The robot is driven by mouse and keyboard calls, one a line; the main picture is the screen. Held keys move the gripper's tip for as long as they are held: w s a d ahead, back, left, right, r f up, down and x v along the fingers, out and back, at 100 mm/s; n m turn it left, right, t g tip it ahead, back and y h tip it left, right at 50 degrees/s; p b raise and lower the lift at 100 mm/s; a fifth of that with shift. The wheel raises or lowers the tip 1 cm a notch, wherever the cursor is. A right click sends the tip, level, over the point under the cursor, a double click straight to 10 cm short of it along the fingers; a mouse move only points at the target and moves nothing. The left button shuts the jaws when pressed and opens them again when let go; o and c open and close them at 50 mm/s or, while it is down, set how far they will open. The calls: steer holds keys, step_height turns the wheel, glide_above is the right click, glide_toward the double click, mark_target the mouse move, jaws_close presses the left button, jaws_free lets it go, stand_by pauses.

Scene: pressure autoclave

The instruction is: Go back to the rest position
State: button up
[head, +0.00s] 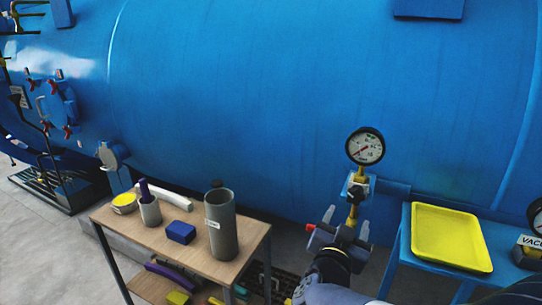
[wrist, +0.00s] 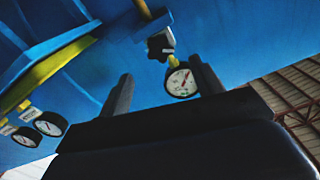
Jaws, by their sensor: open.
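My gripper (head: 345,224) is in the lower right middle of the head view, in front of the blue autoclave's side. It is open, with nothing between its fingers. A round white dial gauge (head: 365,147) stands above it on a yellow pipe (head: 352,215) with a dark valve (head: 357,187) under the dial. In the wrist view, my two dark fingers stand apart (wrist: 162,86). The gauge (wrist: 181,82) and the black valve knob (wrist: 160,45) show beyond the gap between them, apart from the fingers.
Left of my gripper, a wooden-topped table (head: 150,231) holds a grey cylinder (head: 221,232), a blue block (head: 181,232) and a cup (head: 150,212). To the right, a yellow tray (head: 450,237) lies on a blue stand (head: 404,247). The blue autoclave (head: 260,100) fills the background.

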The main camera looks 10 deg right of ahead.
mark_target(355, 197)
steer(key=x, duration=0.9)
steer(key=shift+w+d, duration=0.15)
steer(key=shift+d, duration=0.05)
